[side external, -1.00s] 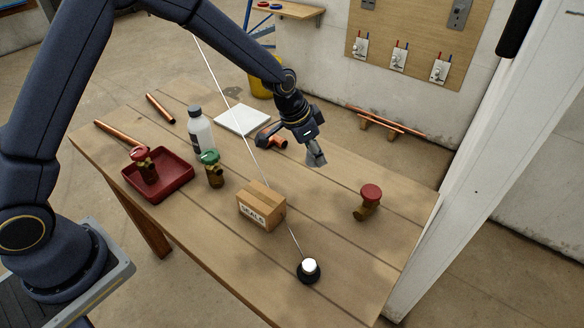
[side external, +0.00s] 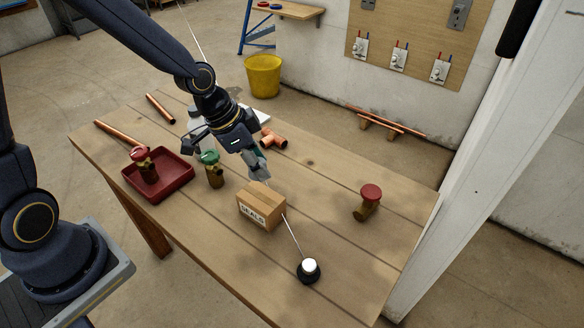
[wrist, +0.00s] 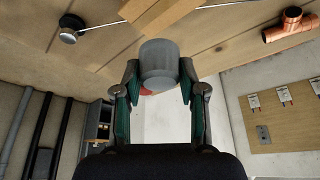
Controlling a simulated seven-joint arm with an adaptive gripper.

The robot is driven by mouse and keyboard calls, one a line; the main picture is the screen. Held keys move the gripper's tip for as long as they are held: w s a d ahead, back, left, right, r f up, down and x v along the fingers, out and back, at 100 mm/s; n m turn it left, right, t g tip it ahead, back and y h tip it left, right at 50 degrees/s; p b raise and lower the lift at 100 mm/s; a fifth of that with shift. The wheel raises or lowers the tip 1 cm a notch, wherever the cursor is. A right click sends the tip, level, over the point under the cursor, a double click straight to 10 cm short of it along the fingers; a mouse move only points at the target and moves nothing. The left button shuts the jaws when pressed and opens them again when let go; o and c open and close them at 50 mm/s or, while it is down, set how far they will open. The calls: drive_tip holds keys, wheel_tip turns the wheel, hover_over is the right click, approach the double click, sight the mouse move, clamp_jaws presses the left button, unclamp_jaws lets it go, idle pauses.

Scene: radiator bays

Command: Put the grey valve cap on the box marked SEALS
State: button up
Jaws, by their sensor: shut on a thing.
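My gripper (side external: 258,168) is shut on the grey valve cap (wrist: 159,65), a plain grey cylinder held between the two fingertips in the wrist view. In the side external view the cap is small and partly covered by the fingers. The cardboard box marked SEALS (side external: 262,206) stands on the wooden table, its label facing the front left. My gripper and the cap are above and just behind the box in that view, apparently clear of it. A brown surface at the top of the wrist view may be the box.
A green-topped valve (side external: 213,168) stands left of the box, near a red tray (side external: 178,182) holding a red-topped valve. Another red-topped valve (side external: 369,200) stands right. A round black base (side external: 308,271) with a thin rod stands in front. Copper fittings (side external: 273,139) lie behind.

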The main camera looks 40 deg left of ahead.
sight(267, 195)
wheel_tip(267, 195, down, 7)
drive_tip(key=shift+a+f, duration=0.15)
drive_tip(key=shift+f, duration=0.05)
idle(0.3)
drive_tip(key=o, duration=0.7)
drive_tip(key=shift+f, duration=0.1)
drive_tip(key=shift+o, duration=0.2)
drive_tip(key=s+a+r+n+t+y, duration=0.1)
drive_tip(key=s+a+r+n, duration=0.3)
drive_tip(key=s+r, duration=0.4)
drive_tip(key=s+a+r+n+t+y, duration=0.1)
drive_tip(key=s+a+r+n, duration=0.2)
drive_tip(key=r, duration=1.2)
drive_tip(key=s+a, duration=0.2)
drive_tip(key=s, duration=0.3)
drive_tip(key=shift+a+r+n+y, duration=0.25)
drive_tip(key=shift+a+n+y, duration=0.05)
drive_tip(key=shift+n+y, duration=0.1)
